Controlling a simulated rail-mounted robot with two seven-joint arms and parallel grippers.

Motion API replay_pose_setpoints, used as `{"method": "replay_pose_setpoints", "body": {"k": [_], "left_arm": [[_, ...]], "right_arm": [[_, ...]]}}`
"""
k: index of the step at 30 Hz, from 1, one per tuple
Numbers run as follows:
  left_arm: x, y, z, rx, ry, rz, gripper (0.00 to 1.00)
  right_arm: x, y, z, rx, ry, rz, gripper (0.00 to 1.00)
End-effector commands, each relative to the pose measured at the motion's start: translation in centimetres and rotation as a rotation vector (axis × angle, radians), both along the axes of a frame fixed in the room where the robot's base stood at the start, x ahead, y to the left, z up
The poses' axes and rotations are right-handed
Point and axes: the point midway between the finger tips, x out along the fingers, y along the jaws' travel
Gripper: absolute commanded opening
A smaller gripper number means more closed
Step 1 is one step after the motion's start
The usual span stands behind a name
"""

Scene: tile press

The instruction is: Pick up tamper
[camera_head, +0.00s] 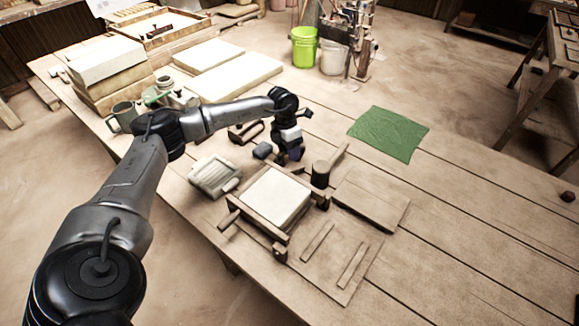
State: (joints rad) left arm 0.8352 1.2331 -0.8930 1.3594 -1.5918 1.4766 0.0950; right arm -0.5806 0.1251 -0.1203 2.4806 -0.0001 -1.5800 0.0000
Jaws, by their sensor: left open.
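My left arm reaches in from the left over the table, and its gripper (290,156) points down just behind the wooden frame. It is open; its fingertips are small and dark, and I see nothing held between them. A dark round-headed wooden tool with a handle (321,173) stands just right of the gripper, apart from it. A brown wooden tool (246,131) lies behind and left of the gripper, partly hidden by my arm. A small grey-blue block (262,150) lies just left of the gripper. I cannot tell for sure which is the tamper. My right gripper is not in view.
A wooden frame (245,215) holds a pale slab (276,196). A green cloth (388,133) lies at the back right.

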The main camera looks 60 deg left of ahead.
Motion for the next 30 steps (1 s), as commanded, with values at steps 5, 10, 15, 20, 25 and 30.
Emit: {"method": "replay_pose_setpoints", "body": {"k": [5,10,15,20,25,30], "left_arm": [[0.0,-0.4,-2.2,-0.001,0.000,-0.001,0.52],[0.0,-0.5,-2.2,-0.001,-0.001,-0.001,0.52],[0.0,-0.5,-2.2,-0.001,-0.001,-0.001,0.41],[0.0,-0.5,-2.2,-0.001,-0.001,-0.001,0.26],[0.0,-0.5,-2.2,-0.001,0.000,-0.001,0.10],[0.0,-0.5,-2.2,-0.001,0.000,-0.001,0.00]], "right_arm": [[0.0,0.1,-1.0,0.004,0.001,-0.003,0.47],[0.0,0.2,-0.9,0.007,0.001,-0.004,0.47],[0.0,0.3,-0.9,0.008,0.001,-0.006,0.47],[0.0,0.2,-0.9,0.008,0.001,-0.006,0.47],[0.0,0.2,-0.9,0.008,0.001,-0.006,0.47],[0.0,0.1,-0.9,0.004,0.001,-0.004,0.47]]}}
